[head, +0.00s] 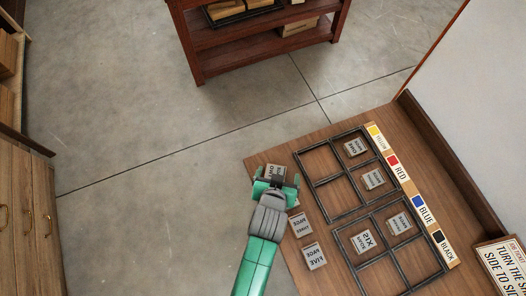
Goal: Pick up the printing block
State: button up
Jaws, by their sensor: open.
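My gripper (276,183) is over the left edge of the wooden table, seen from above in the head view. A grey printing block (274,170) shows just beyond its fingers and is partly hidden by them. I cannot tell whether the fingers touch it. Two more blocks lie nearer along the same edge, one (299,225) beside my arm and one marked FIVE (315,256). Other blocks sit inside black frames: one (355,147) and one (373,179) in the far frame, one marked SIX (363,241) and one (398,223) in the near frame.
The far black frame (327,182) and near black frame (403,268) lie on the table (285,158). A colour label strip (410,190) runs along their right. A sign (503,262) stands at lower right.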

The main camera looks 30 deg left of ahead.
jog(key=shift+g, duration=0.4)
jog(key=f, duration=0.1)
jog(key=s+f, duration=0.1)
jog(key=f, duration=0.1)
jog(key=s+f, duration=0.1)
jog(key=shift+d+f, duration=0.1)
jog(key=shift+f, duration=0.25)
jog(key=shift+b+x, duration=0.4)
jog(key=shift+x, duration=1)
jog(key=b+x, duration=0.1)
jog(key=x, duration=0.4)
jog(key=shift+r, duration=0.15)
jog(key=shift+c, duration=0.4)
jog(key=c, duration=1.1)
jog(key=shift+r, duration=0.1)
